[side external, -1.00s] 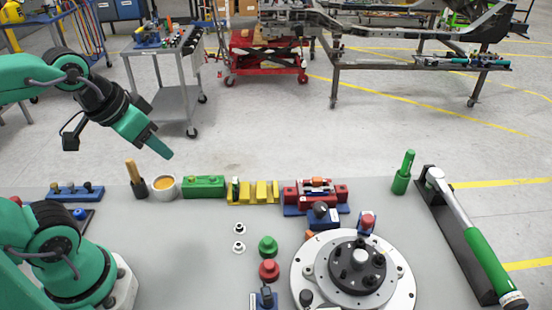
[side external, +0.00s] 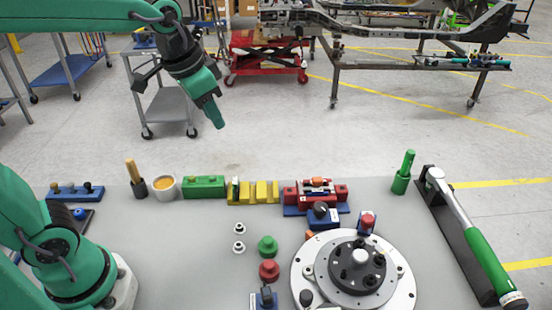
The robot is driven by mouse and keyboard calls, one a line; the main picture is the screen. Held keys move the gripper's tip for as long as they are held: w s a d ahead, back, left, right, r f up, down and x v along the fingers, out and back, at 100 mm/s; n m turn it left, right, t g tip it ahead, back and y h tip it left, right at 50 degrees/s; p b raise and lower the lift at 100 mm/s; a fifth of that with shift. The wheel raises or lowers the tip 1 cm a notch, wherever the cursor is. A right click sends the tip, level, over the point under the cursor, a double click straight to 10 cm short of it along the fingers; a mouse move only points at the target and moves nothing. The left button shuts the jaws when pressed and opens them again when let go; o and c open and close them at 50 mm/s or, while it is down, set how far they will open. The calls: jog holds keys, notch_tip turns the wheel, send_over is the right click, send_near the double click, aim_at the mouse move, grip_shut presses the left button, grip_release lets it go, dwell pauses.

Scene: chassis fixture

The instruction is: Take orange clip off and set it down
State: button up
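A small orange piece (side external: 318,181), which looks like the clip, sits on top of the red fixture (side external: 341,192) at the back middle of the table. Another small orange piece (side external: 309,234) shows partly behind the edge of the round grey plate; I cannot tell its shape. My gripper (side external: 217,118) hangs in the air to the upper left of the red fixture, pointing down and slightly right, well clear of it. Its fingers overlap from this side, so their opening is hidden. No held object shows.
A dark knob on a blue block (side external: 323,216) stands just in front. A green peg (side external: 402,174) stands to the right.

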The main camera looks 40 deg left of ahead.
jog(key=w+d+f+m+g, duration=0.1)
jog(key=w+d+f, duration=0.15)
jog(key=w, duration=0.35)
jog(key=w+d+f+m+g, duration=0.1)
jog(key=w+d+m, duration=0.15)
jog(key=w, duration=0.25)
jog(key=m+g, duration=0.2)
send_near(317, 179)
jog(key=shift+s, duration=0.25)
jog(key=shift+w+d+f, duration=0.15)
jog(key=shift+f, duration=0.2)
jog(key=shift+f, duration=4)
grip_shut()
jog(key=shift+r, duration=0.1)
